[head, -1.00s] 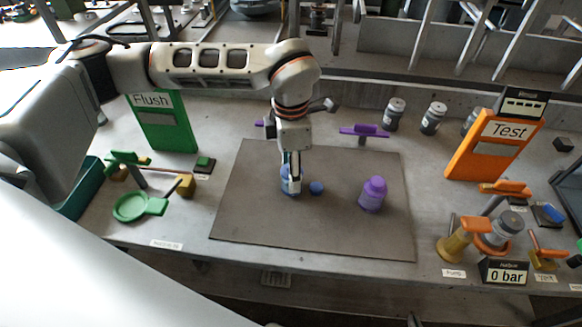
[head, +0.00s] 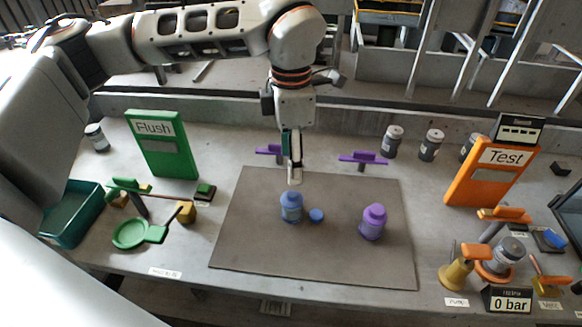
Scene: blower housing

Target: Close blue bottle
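The blue bottle (head: 291,209) stands upright on the brown mat (head: 335,250). A small round blue piece, likely its cap (head: 316,216), lies on the mat just right of it. My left gripper (head: 294,181) points down above and behind the blue bottle, apart from it. Its fingers are seen nearly edge-on, so I cannot tell how far apart they are; I see nothing held. The bottle's mouth is too small to make out. My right gripper is not in view.
A purple bottle (head: 373,223) stands on the mat to the right. Purple T-shaped handles (head: 363,157) stand behind the mat. A green Flush panel (head: 161,146) and green tray (head: 72,220) are left; an orange Test panel (head: 489,173) and valves are right. The mat's front is clear.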

